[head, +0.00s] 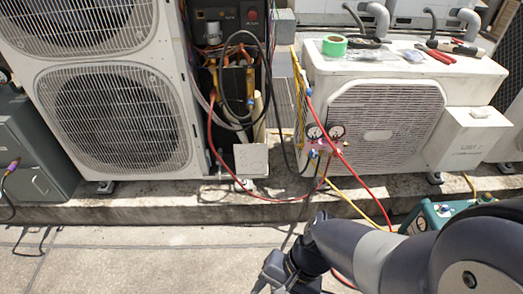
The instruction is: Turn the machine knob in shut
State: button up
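A teal-green machine (410,222) stands on the ground at the lower right, in front of the ledge, and is partly hidden behind my arm. A small blue fitting or knob (444,209) shows on its top, and a dark round part (486,199) sits at its right end. No labels can be read, so I cannot tell which is the "in" knob or how it is turned. My gripper (268,286) is at the bottom centre, pointing down over the paving, well left of the machine. Its fingertips are cut off by the frame edge.
A gauge manifold (325,145) hangs on the white condenser unit (455,85), with red and yellow hoses running down toward the machine. Tools and green tape (334,44) lie on that unit. A tall condenser (110,110) stands left. The paving (130,262) at lower left is mostly clear.

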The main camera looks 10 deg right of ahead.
aim_at(446, 208)
jog(key=z, duration=1.95)
jog(key=i+l+u, duration=0.1)
jog(key=i, duration=0.4)
jog(key=i+l+u, duration=0.1)
jog(key=i+l, duration=0.15)
jog(key=i, duration=0.2)
